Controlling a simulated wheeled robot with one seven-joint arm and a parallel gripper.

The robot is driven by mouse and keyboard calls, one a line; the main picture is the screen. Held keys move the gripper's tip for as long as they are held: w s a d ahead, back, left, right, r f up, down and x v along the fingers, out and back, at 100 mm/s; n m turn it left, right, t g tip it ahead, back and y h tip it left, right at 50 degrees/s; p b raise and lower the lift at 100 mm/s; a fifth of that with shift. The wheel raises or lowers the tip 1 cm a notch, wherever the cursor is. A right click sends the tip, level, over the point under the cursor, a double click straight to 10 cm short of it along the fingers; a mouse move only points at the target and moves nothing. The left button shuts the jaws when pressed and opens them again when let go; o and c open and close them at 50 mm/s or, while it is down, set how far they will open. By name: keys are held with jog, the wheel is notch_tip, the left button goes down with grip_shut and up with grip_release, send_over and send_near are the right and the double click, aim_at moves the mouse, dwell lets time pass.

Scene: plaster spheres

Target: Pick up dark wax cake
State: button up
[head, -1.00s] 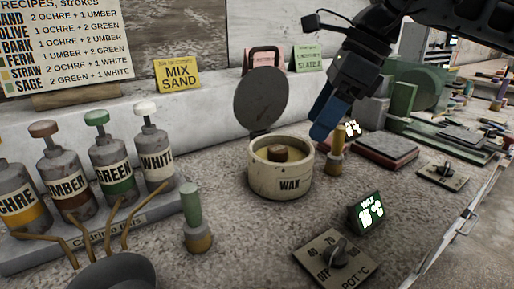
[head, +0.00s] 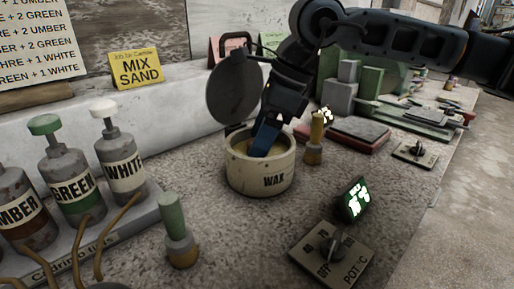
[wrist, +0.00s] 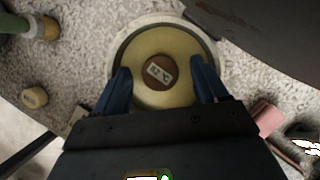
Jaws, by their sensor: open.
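The dark wax cake (wrist: 160,72) is a small brown disc with a pale label on top. It sits in the middle of the round cream pot marked WAX (head: 262,178), on the pot's yellowish inside. In the wrist view my gripper (wrist: 160,78) is open, with one blue finger on each side of the cake and a gap on both sides. In the head view my gripper (head: 262,142) points down into the pot's mouth and hides the cake. The pot's dark round lid (head: 236,92) stands open behind it.
A small brass-and-wood stamp (head: 316,140) stands just right of the pot. A green-handled one (head: 178,232) is at front left. Pump bottles (head: 122,162) stand left. A dial plate (head: 333,252) and lit display (head: 355,200) are at front right.

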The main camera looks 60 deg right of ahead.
jog(key=shift+f, duration=0.15)
jog(key=c, duration=1.1)
jog(key=shift+c, duration=0.2)
jog(key=shift+r, duration=0.65)
jog(key=v, duration=0.3)
jog(key=shift+a+r, duration=0.15)
jog(key=shift+r, duration=0.15)
jog(key=s+d+r+p, duration=0.1)
jog(key=s+r, duration=0.5)
jog(key=s, duration=0.4)
jog(key=shift+s+d+r, duration=0.15)
jog(key=shift+s+d, duration=0.05)
jog(key=shift+d, duration=0.15)
